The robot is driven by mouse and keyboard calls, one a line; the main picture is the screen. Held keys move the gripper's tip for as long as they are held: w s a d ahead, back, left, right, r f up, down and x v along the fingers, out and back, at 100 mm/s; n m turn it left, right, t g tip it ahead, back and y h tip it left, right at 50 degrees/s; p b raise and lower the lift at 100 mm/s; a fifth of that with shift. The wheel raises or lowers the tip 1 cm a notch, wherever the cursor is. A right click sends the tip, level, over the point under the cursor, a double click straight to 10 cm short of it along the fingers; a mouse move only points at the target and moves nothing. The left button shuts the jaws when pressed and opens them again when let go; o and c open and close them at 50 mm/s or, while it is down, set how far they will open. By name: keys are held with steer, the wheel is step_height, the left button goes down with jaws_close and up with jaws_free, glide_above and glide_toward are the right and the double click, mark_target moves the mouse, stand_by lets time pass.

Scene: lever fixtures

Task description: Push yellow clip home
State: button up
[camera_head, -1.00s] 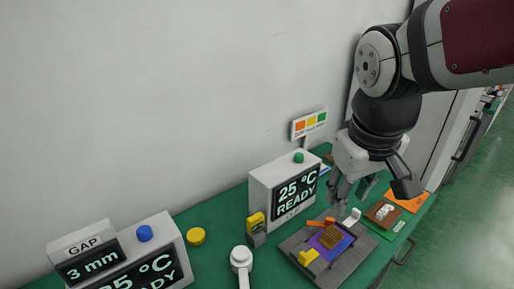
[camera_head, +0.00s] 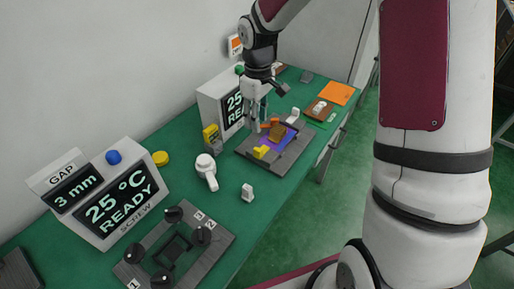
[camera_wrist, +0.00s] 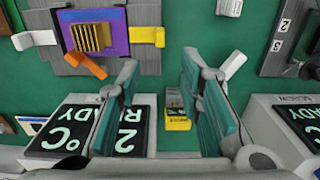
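The yellow clip (camera_head: 261,152) sits at the near-left edge of a dark grey fixture (camera_head: 247,153) that carries a purple plate (camera_head: 288,139) with a gold finned block. In the wrist view the yellow clip (camera_wrist: 147,36) sticks out from the purple plate's right edge. An orange clip (camera_wrist: 85,62) lies slanted at a neighbouring edge and a white clip (camera_wrist: 35,40) is on the far side. My gripper (camera_head: 260,118) is above the bench at the fixture's back-left side. In the wrist view its fingers (camera_wrist: 160,72) are apart with nothing held, away from the yellow clip.
A READY display box (camera_head: 212,100) stands behind the fixture. A yellow-and-grey device (camera_head: 211,137) and a white round-headed tool (camera_head: 205,165) lie to the left. A small white block (camera_head: 247,192) and a knobbed plate (camera_head: 140,262) are nearer. An orange sheet (camera_head: 340,93) lies right.

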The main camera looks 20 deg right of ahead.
mark_target(258, 149)
step_height(258, 149, down, 13)
steer(key=shift+f, duration=0.2)
stand_by(0.3)
jaws_close()
